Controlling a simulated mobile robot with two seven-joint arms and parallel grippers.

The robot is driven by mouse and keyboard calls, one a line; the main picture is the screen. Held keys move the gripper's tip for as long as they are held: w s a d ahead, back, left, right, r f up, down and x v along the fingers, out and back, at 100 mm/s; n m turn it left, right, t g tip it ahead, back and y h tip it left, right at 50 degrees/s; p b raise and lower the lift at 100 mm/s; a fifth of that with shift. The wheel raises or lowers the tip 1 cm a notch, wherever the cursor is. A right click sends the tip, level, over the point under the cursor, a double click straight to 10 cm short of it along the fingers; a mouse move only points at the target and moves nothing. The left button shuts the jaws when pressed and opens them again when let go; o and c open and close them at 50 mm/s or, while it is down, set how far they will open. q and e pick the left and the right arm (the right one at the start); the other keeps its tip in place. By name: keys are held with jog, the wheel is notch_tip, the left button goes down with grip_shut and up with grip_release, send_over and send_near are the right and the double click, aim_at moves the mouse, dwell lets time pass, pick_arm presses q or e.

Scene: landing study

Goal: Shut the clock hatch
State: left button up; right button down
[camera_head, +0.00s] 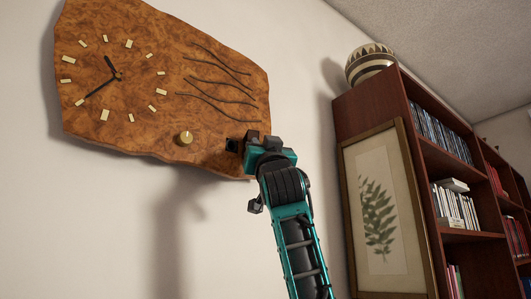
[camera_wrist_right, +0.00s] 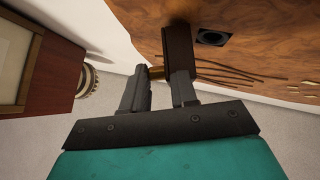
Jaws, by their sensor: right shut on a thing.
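The clock is a slab of burl wood (camera_head: 150,75) on the wall, with pale hour marks and dark hands. In the right wrist view its face (camera_wrist_right: 250,25) has a small dark square opening (camera_wrist_right: 213,37). The hatch (camera_wrist_right: 178,50), a small brown panel, stands out from the face beside this opening, so it is open. My right gripper (camera_head: 247,142) is at the clock's lower right. In the wrist view its fingers (camera_wrist_right: 157,80) are shut on the hatch's small brass knob (camera_wrist_right: 156,72). In the head view my gripper hides most of the hatch. My left gripper is not in view.
A brass knob (camera_head: 185,138) sits on the clock face, left of my gripper. A tall bookcase (camera_head: 375,105) stands at the right, with a patterned pot (camera_head: 369,62) on top and a framed fern print (camera_head: 378,215) on its side. The wall below the clock is clear.

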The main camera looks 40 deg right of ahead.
aim_at(249, 133)
jog(key=a+m+g+h+p, duration=0.1)
jog(key=m+g+h, duration=0.1)
jog(key=g+h, duration=0.2)
jog(key=a+m+g+h+p, duration=0.1)
jog(key=a+m+g+h, duration=0.1)
jog(key=g, duration=0.4)
jog(key=w+a+m+g+h+p, duration=0.1)
jog(key=m+g+h, duration=0.3)
jog(key=h, duration=0.3)
jog(key=shift+a+r+g, duration=0.1)
jog(key=shift+a+g, duration=0.2)
jog(key=shift+g, duration=0.2)
jog(key=shift+w+a+m+g+h, duration=0.1)
jog(key=shift+a+m+g+h, duration=0.1)
jog(key=shift+m+g, duration=0.4)
jog(key=shift+w+a+m+g+h, duration=0.1)
jog(key=shift+w+m+g+h, duration=0.1)
jog(key=shift+g, duration=0.75)
jog(key=shift+w+a+m+g+h, duration=0.1)
jog(key=shift+m+g+h, duration=0.1)
jog(key=shift+m+g, duration=0.4)
jog(key=shift+g, duration=0.35)
jog(key=c, duration=1)
grip_release()
